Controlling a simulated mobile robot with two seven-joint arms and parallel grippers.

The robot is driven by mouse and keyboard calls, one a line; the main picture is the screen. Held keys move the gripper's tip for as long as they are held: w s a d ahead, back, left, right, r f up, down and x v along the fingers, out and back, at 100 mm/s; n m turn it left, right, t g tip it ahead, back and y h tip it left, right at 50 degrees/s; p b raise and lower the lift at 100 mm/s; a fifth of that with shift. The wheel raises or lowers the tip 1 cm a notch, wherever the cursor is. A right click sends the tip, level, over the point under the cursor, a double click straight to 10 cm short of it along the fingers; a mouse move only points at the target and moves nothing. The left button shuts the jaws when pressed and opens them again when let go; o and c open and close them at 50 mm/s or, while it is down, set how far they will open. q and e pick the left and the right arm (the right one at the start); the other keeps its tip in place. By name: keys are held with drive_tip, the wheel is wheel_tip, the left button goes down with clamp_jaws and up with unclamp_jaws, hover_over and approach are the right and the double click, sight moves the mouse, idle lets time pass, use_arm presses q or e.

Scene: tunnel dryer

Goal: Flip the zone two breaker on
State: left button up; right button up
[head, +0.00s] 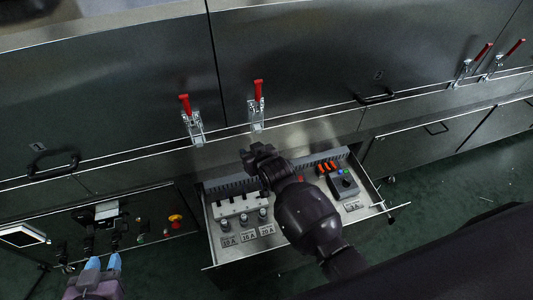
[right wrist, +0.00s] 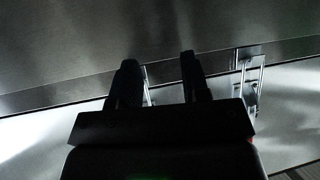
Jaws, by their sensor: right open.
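My left gripper (head: 103,263), with blue fingertips, is just below these switches. Its fingertips are apart and nothing shows between them. My right gripper (head: 257,155) is over the back of the open drawer (head: 215,245), far to the right of the panel. In the right wrist view its two dark fingers (right wrist: 160,78) are spread and empty, facing metal surfaces.
Red-handled latches (head: 194,122) jut out above. The panel has a red button (head: 175,219) and a tilted screen (head: 22,235).

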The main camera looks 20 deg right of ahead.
use_arm(q)
drive_tip(key=shift+d+f, duration=0.15)
drive_tip(key=shift+d, duration=0.15)
use_arm(e)
drive_tip(key=shift+t, duration=0.3)
drive_tip(key=s+d, duration=0.1)
drive_tip(key=s+d+r, duration=0.1)
drive_tip(key=d, duration=0.1)
drive_tip(key=shift+s, duration=0.25)
drive_tip(key=s+d+r+t, duration=0.1)
drive_tip(key=s+d+r, duration=0.3)
drive_tip(key=s+d, duration=0.15)
use_arm(q)
drive_tip(key=s+f+g, duration=0.2)
drive_tip(key=s+f, duration=0.3)
drive_tip(key=f, duration=0.3)
drive_tip(key=shift+s+a, duration=0.15)
use_arm(e)
drive_tip(key=s+d+f+g+h, duration=0.1)
drive_tip(key=s+d+f, duration=0.2)
drive_tip(key=s, duration=0.8)
drive_tip(key=s+d+f+m+g+h, duration=0.1)
drive_tip(key=s+d+f, duration=0.3)
drive_tip(key=s, duration=0.7)
drive_tip(key=shift+d+f+g+h, duration=0.2)
drive_tip(key=shift+d+g+h, duration=0.1)
drive_tip(key=shift+g, duration=0.1)
